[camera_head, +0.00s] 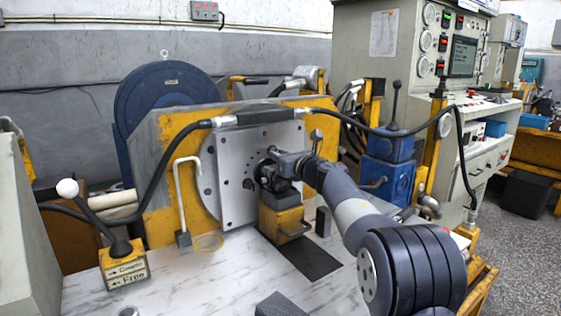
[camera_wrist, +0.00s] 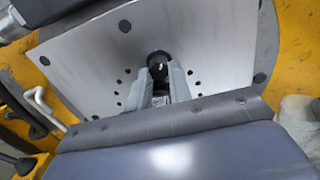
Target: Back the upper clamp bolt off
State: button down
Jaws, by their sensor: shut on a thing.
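A square grey mounting plate (camera_head: 232,195) with several bolt holes stands upright on a yellow bracket. It fills the upper part of the wrist view (camera_wrist: 215,45). My gripper (camera_head: 272,172) reaches in from the right to the middle of the plate, above a yellow block (camera_head: 283,222). In the wrist view the two grey fingers of my gripper (camera_wrist: 162,82) point at the plate's centre, close together on either side of a dark round part (camera_wrist: 159,64). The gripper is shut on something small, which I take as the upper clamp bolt. The fingers mostly hide it.
A black hose (camera_head: 175,160) arches over the plate. A bent light rod (camera_head: 181,190) stands left of it. A lever box (camera_head: 123,262) is at the front left, and a blue unit (camera_head: 388,160) stands right. The pale front bench top (camera_head: 205,285) is mostly clear.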

jog(key=shift+f+n, duration=0.1)
jog(key=shift+n, duration=0.5)
jog(key=c, duration=1.3)
grip_release()
jog(key=shift+d, duration=0.1)
jog(key=b+v, duration=0.1)
jog(key=v, duration=0.9)
jog(key=shift+s+d, duration=0.2)
jog(key=shift+s, duration=0.1)
jog(key=shift+w, duration=0.1)
jog(key=x, duration=1)
jog(key=shift+w+a+p, duration=0.25)
jog(key=shift+a+p, duration=0.05)
